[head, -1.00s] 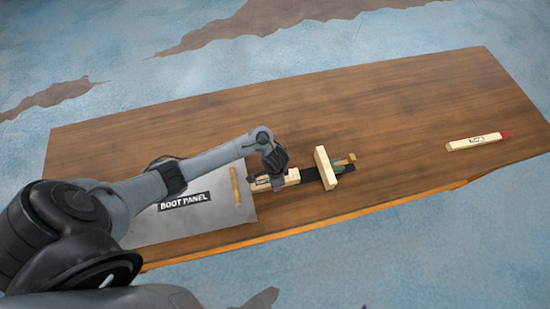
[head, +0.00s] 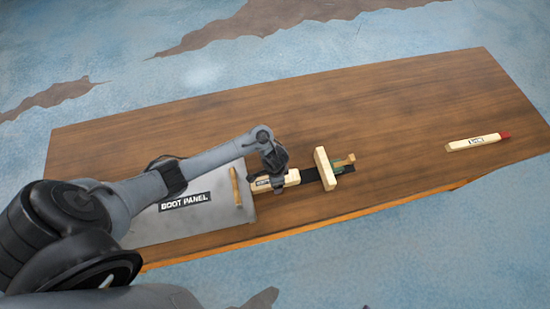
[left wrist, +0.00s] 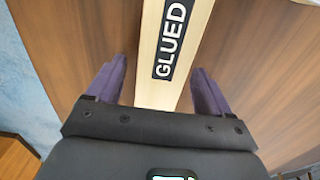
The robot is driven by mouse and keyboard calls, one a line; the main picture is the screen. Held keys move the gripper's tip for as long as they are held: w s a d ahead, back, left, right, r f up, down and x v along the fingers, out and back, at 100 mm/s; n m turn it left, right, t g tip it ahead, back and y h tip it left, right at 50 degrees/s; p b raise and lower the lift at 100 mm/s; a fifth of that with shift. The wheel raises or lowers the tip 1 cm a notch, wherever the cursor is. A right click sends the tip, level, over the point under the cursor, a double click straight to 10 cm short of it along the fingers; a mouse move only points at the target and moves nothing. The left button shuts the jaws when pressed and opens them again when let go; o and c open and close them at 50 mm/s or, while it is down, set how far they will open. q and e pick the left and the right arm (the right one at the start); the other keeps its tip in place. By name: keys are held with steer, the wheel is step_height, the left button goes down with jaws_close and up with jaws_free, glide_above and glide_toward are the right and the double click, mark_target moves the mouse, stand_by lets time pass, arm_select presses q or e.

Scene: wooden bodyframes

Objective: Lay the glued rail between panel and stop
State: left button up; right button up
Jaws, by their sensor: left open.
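The pale wooden rail marked GLUED (head: 291,177) lies beside the right edge of the grey boot panel (head: 150,222). Its black label (left wrist: 171,40) faces up in the left wrist view. The stop looks to be the pale crosswise block (head: 325,168) to the right, with dark strip showing between it and the rail. My left gripper (head: 273,182) is over the rail. In the left wrist view its purple fingers (left wrist: 157,92) stand apart on either side of the rail, with a gap on each side. The gripper hides part of the rail in the head view. My right gripper is out of view.
A narrow wooden strip (head: 235,188) lies along the panel's right edge. A pale bar with a red end (head: 475,143) lies far right. The back and right of the wooden table (head: 400,110) are mostly clear.

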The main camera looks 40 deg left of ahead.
arm_select(q)
step_height(320, 180, up, 9)
steer(key=p, duration=0.5)
steer(key=shift+r+p, duration=0.15)
steer(key=shift+p, duration=0.15)
steer(key=s+d+r+t+h+p, duration=0.15)
steer(key=d+r+t, duration=0.35)
steer(key=d, duration=0.5)
steer(key=s+a+r+n+g+y, duration=0.1)
steer(key=s+a+r+n, duration=0.3)
steer(key=s+r, duration=0.8)
steer(key=shift+s+a+r, duration=0.15)
steer(key=shift+a+r, duration=0.3)
steer(key=shift+a, duration=0.45)
steer(key=shift+r, duration=0.1)
